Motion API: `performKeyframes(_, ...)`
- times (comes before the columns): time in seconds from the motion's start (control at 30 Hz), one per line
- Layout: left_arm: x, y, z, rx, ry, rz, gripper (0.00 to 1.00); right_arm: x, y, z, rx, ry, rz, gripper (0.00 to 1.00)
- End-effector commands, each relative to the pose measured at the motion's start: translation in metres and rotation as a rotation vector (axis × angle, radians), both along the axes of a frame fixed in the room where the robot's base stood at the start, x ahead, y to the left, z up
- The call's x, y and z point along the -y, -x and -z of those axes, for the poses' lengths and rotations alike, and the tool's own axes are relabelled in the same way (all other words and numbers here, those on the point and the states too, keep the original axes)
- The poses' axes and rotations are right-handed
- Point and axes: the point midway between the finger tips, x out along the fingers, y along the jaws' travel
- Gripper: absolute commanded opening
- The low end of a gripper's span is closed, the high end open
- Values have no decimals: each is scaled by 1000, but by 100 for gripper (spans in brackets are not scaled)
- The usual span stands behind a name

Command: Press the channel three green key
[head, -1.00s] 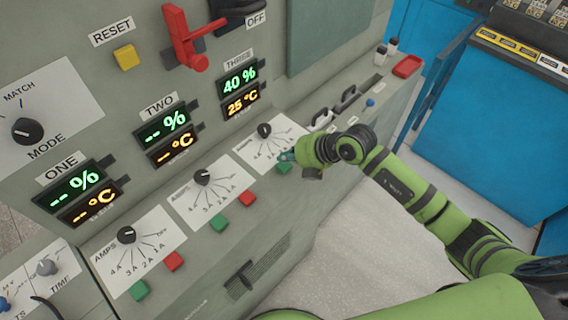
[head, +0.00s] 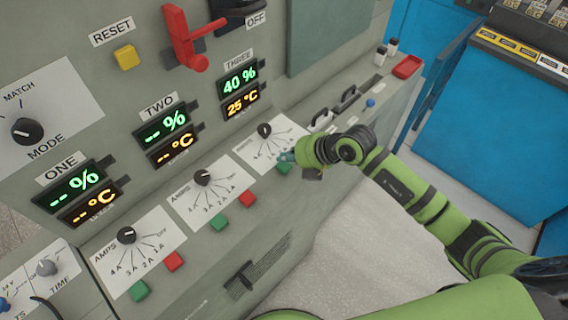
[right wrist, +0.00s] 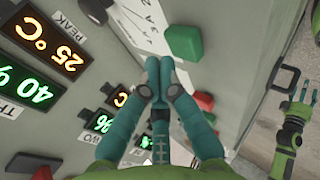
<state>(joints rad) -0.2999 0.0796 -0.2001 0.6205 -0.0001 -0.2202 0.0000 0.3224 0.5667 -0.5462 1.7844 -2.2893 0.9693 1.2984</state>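The channel three green key (head: 284,168) sits below the channel three dial panel in the head view, partly hidden by my right gripper (head: 287,156). In the right wrist view the green key (right wrist: 184,42) is just right of and above the fingertips. There my right gripper (right wrist: 158,62) is shut, with its teal fingertips together and nothing between them. The fingertips are close to the key; I cannot tell whether they touch it. My left gripper (right wrist: 298,98) shows small at the right of the wrist view, its fingers apart and empty.
The channel three display (head: 240,90) reads 40 % and 25 °C. Channel two's red key (head: 248,198) and green key (head: 219,222) lie to the left. A black handle (right wrist: 284,79) sticks out from the panel. Open floor (head: 340,245) lies in front.

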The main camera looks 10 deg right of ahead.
Motion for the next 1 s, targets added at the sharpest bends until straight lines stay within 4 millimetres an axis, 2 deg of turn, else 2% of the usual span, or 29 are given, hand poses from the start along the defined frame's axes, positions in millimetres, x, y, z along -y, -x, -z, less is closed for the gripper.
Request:
performKeyframes(0.2,0,0,2,0,0,0,60,0,0,8,-1,0,1,0)
performKeyframes(1.0,0,0,5,-1,0,0,60,0,0,13,-1,0,1,0)
